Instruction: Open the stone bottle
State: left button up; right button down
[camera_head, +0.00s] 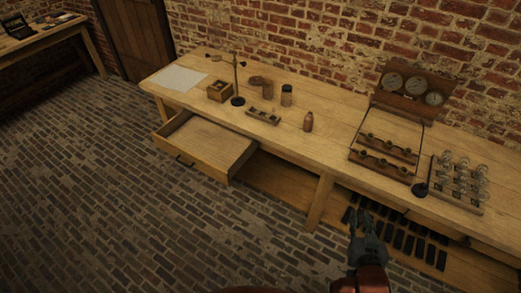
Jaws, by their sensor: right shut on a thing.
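A small reddish-brown bottle (308,122), which looks like the stone bottle, stands upright near the front edge of the wooden workbench (290,137). Its top is too small to tell whether a stopper is in it. My right gripper (357,213) is low in front of the bench, below and to the right of the bottle and apart from it. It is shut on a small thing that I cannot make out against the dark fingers. My left gripper is not in view.
An open drawer (205,145) juts from the bench's left front. A stand (238,85), a wooden box (220,91) and jars (286,95) are left of the bottle. A gauge panel (410,87), a rack (385,155) and glass jars (462,180) are at right. Black plates (398,239) lie below.

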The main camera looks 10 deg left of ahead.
aim_at(308, 119)
jog(key=u, duration=1.35)
jog(key=i, duration=1.55)
jog(key=z, duration=0.75)
jog(key=i, duration=0.55)
jog(key=z, duration=0.55)
